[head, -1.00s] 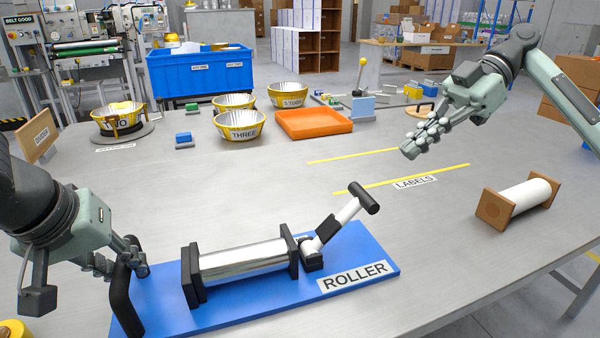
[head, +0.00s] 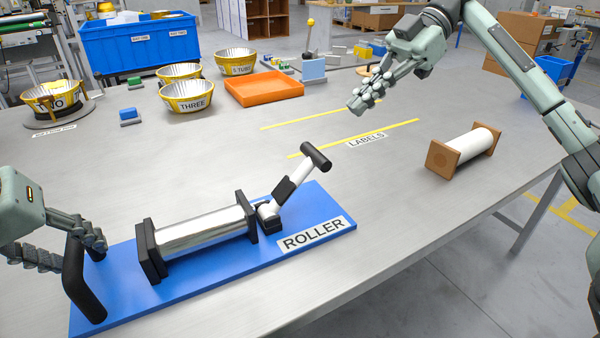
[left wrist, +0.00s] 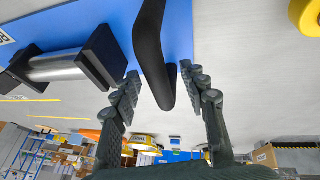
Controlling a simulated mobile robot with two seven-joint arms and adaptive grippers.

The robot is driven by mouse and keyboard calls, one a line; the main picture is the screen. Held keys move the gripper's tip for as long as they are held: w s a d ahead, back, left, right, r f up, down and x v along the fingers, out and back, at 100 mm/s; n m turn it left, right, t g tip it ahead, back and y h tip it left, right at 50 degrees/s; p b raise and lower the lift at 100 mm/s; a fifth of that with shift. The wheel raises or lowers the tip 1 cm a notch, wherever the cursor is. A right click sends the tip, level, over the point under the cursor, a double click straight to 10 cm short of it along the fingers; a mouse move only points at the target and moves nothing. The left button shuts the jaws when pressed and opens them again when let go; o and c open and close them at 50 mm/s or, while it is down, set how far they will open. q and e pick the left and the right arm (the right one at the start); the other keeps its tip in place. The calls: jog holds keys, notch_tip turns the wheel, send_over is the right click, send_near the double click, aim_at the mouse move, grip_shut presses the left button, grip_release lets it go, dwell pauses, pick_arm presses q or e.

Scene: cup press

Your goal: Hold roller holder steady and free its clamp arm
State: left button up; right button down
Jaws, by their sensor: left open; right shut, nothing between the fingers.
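The roller holder is a blue base (head: 200,288) labelled ROLLER, carrying a shiny metal roller (head: 205,229) between black end blocks. Its clamp arm (head: 290,188), white and black with a black crossbar on top, slants up to the right at the right end block. A black handle (head: 82,275) rises at the base's left end. My left gripper (head: 72,247) is open with its fingers on either side of this handle. In the left wrist view the handle (left wrist: 150,50) lies between the two spread fingers (left wrist: 158,92), with gaps visible. My right gripper (head: 355,104) is shut and empty, above the table beyond the holder.
A white roll with brown ends (head: 463,152) lies at the right. Yellow bowls (head: 188,96), an orange tray (head: 264,89) and a blue bin (head: 138,44) stand at the back. A yellow roll (left wrist: 305,14) shows in the left wrist view. The middle of the table is clear.

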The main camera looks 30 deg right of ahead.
pick_arm(q)
jog(key=v, duration=1.1)
